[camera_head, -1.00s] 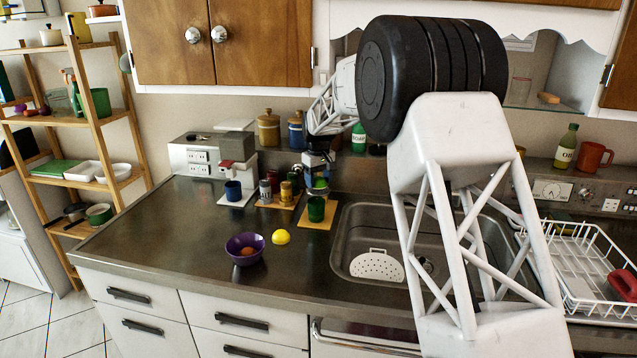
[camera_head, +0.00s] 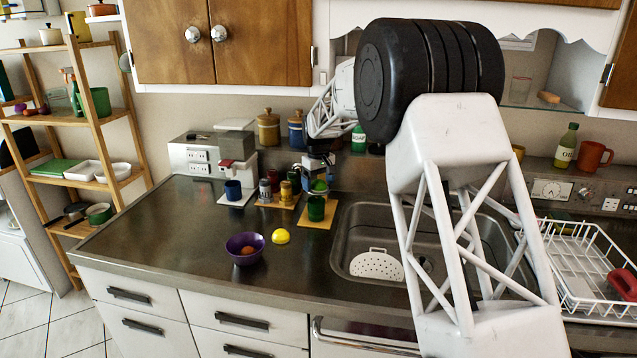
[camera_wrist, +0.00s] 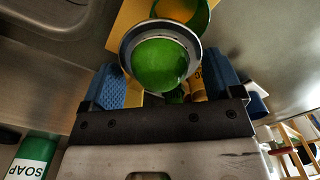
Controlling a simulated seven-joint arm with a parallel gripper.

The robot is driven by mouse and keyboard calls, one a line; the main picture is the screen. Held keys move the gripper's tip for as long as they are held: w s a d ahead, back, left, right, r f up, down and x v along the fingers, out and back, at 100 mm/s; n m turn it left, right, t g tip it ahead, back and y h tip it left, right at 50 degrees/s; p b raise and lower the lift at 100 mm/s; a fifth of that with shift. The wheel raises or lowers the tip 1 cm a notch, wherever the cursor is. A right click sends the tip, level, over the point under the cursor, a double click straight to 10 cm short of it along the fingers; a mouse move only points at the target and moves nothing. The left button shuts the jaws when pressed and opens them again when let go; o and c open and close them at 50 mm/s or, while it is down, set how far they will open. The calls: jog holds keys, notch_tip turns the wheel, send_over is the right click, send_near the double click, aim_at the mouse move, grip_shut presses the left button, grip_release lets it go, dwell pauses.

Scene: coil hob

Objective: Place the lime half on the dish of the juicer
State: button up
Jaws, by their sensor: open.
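The lime half (camera_wrist: 160,66) shows as a green dome in the wrist view. It appears to sit in the round grey metal dish (camera_wrist: 127,42) of the juicer, with the dish rim around it. My gripper (camera_wrist: 165,82) is open, with a blue finger on either side of the lime half and dish. I cannot tell whether a finger touches the lime. In the head view the lime half (camera_head: 319,186) is a small green patch just under my gripper (camera_head: 318,168). My gripper hides much of the juicer.
A green cup (camera_head: 316,208) stands on a yellow board (camera_head: 318,224) in front of the juicer. Mugs and jars stand to the left. A purple bowl (camera_head: 246,259) and a yellow lemon (camera_head: 281,236) lie nearer the front. The sink (camera_head: 350,225) is to the right.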

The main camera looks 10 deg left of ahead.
aim_at(321, 182)
jog(key=shift+r, duration=0.15)
notch_tip(321, 182, up, 12)
dwell(0.7)
dwell(0.6)
jog(key=shift+d, duration=0.1)
jog(key=s+d+r+m+t, duration=0.15)
jog(key=s+d+r, duration=0.35)
jog(key=s+d, duration=0.8)
jog(key=s+d+r+m, duration=0.3)
jog(key=s+d+r, duration=0.1)
jog(key=s+d, duration=0.9)
jog(key=s+d+f+m, duration=0.1)
jog(key=s+d+f, duration=0.3)
jog(key=s, duration=0.7)
jog(key=s+d+f+m, duration=0.2)
jog(key=s+d+f, duration=0.1)
jog(key=s, duration=0.9)
jog(key=s+d+f+m+t, duration=0.1)
jog(key=s+d+f, duration=0.3)
jog(key=s, duration=0.8)
jog(key=shift+s+d+f+m, duration=0.15)
jog(key=shift+d+f+m, duration=0.2)
jog(key=shift+d, duration=0.5)
